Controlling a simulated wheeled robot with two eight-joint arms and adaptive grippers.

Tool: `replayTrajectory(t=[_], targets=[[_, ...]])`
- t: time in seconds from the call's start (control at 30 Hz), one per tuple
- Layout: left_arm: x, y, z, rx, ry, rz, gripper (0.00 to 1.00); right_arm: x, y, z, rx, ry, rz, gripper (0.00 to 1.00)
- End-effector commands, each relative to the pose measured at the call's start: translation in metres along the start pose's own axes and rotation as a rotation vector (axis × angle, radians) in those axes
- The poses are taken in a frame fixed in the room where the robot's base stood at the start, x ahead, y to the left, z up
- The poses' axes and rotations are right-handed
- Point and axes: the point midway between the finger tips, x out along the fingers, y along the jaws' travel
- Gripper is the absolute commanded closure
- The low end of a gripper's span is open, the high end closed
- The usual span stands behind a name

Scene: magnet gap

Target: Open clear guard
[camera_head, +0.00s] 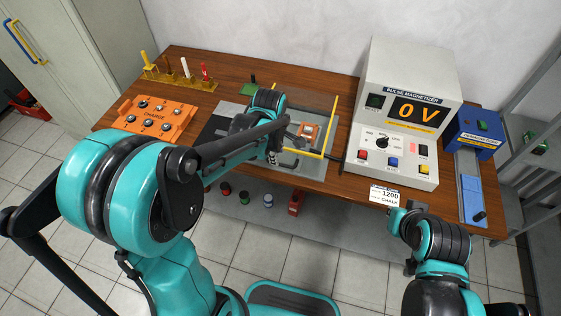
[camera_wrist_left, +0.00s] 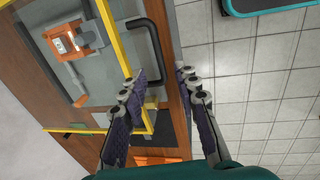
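The clear guard shows as a see-through panel with a yellow frame (camera_head: 331,128) on the wooden table in the head view. In the left wrist view its yellow frame (camera_wrist_left: 113,38) and black bar handle (camera_wrist_left: 152,48) are close to my left gripper (camera_wrist_left: 160,78). The two fingers are spread apart, with the handle's near end around the gap between them. I cannot tell whether they touch it. An orange block (camera_wrist_left: 70,42) shows through the panel. In the head view my arm covers part of the guard. My right gripper (camera_head: 398,222) is low at the table's front edge; its fingers are unclear.
The pulse magnetizer (camera_head: 405,85) stands right of the guard, with a blue demagnetizer (camera_head: 473,135) farther right. An orange charge tray (camera_head: 153,115) and a yellow rack (camera_head: 178,80) of upright tools are at the left. Several small items lie on the shelf below.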

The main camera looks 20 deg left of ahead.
Motion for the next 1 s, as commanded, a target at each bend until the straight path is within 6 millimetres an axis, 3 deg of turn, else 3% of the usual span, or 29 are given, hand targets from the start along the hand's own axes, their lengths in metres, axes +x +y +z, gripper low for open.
replayTrajectory(t=[0.1,0.3,0.67,0.77,0.8,1.0], targets=[[0.024,0.000,0.000,0.001,0.000,0.001,0.69,0.009,0.000,0.006,0.000,0.000,0.000,1.00],[0.048,0.000,0.000,0.002,0.000,0.001,0.69,0.015,0.000,0.011,0.000,0.000,0.000,1.00],[0.052,0.000,0.000,0.003,0.000,0.002,0.69,0.016,0.000,0.011,0.000,0.000,0.000,1.00],[0.052,0.000,0.000,0.003,0.000,0.002,0.95,0.016,0.000,0.011,0.000,0.000,0.000,1.00],[0.052,0.000,0.000,0.003,0.000,0.002,1.00,0.016,0.000,0.011,0.000,0.000,0.000,1.00],[0.052,0.001,0.000,0.003,0.000,0.001,1.00,0.015,0.000,0.011,0.000,0.000,0.000,1.00]])
